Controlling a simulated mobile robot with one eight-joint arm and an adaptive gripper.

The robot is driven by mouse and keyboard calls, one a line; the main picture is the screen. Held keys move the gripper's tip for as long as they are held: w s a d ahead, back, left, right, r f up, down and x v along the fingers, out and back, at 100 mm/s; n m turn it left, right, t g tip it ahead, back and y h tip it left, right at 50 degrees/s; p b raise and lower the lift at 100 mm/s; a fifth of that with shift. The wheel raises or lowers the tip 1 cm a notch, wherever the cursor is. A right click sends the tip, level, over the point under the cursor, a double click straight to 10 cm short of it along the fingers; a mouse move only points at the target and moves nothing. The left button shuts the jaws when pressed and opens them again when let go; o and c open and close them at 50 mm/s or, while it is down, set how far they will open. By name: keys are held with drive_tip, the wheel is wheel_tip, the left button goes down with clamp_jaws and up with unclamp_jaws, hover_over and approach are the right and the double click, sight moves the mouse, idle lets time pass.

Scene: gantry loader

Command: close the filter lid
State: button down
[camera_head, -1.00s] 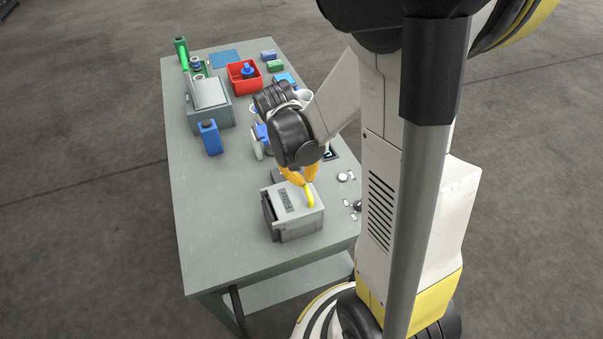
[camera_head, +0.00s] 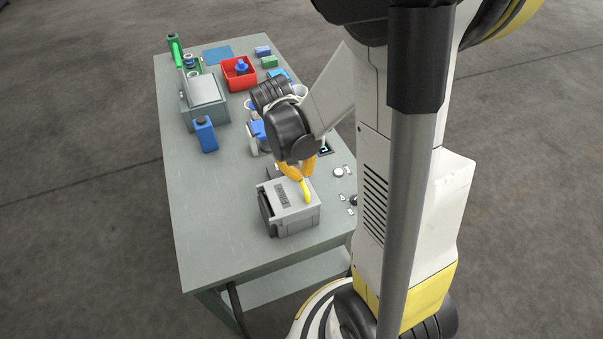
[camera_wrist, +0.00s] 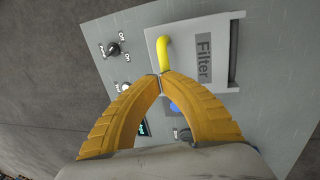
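The grey filter box (camera_head: 292,220) sits on the near end of the table. Its lid (camera_head: 270,193) lies about flat over the box and bears a dark label; in the wrist view the lid (camera_wrist: 182,70) reads "Filter". I cannot tell whether it is fully seated. A yellow handle (camera_head: 306,191) is on the lid, seen also in the wrist view (camera_wrist: 163,52). My gripper (camera_wrist: 158,80) has its orange fingers arched together, tips meeting right at the handle's end. I cannot tell whether they touch the handle. In the head view my gripper (camera_head: 301,178) is just behind the handle.
Knobs with small labels, one a dark knob (camera_wrist: 113,48), are beside the filter box. The table's near left is clear.

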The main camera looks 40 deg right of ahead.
sight(292, 189)
drive_tip(key=s+p+v, duration=0.1)
drive_tip(key=p+v, duration=0.4)
drive_tip(key=v, duration=0.7)
drive_tip(key=shift+w+r, duration=0.4)
drive_tip(key=shift+r, duration=0.05)
drive_tip(key=shift+a, duration=0.1)
